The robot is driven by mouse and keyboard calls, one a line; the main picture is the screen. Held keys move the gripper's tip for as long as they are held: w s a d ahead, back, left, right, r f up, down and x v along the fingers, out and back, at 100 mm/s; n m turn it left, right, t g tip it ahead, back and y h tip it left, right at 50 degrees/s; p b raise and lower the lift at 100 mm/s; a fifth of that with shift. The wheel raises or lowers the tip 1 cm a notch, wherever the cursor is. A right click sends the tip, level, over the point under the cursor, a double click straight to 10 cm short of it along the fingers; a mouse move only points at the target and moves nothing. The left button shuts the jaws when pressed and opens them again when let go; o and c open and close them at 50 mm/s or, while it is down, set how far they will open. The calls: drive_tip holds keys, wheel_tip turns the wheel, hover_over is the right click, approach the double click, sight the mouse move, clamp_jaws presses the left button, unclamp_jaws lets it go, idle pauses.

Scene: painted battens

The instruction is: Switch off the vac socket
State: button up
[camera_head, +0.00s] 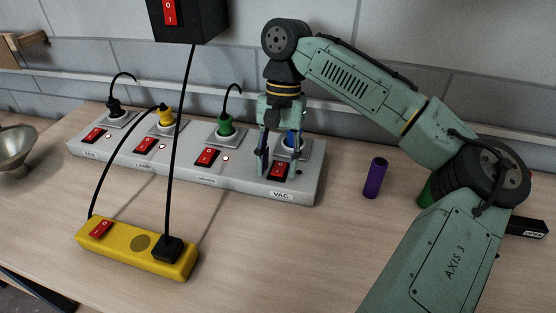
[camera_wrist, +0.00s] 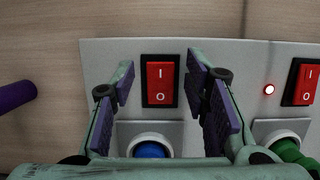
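The vac socket is at the right end of a grey power strip (camera_head: 230,180), above a "VAC" label (camera_head: 281,195). Its red rocker switch (camera_head: 278,171) also shows in the wrist view (camera_wrist: 161,83), marked I and O. A blue plug (camera_wrist: 150,150) sits in this socket, mostly hidden by my gripper in the head view. A small lamp spot (camera_head: 299,172) beside the switch looks dark. My gripper (camera_head: 277,160) is open and empty, its fingers on either side of the switch. I cannot tell whether they touch the strip.
Other sockets hold green (camera_head: 225,126), yellow (camera_head: 166,116) and black (camera_head: 114,107) plugs, with red switches and lit lamps. A yellow power strip (camera_head: 140,245) lies in front. A purple cylinder (camera_head: 375,178) stands to the right. A black switch box (camera_head: 187,18) hangs above.

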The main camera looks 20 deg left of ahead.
sight(281, 163)
drive_tip(key=v, duration=1.2)
drive_tip(key=shift+s, duration=0.1)
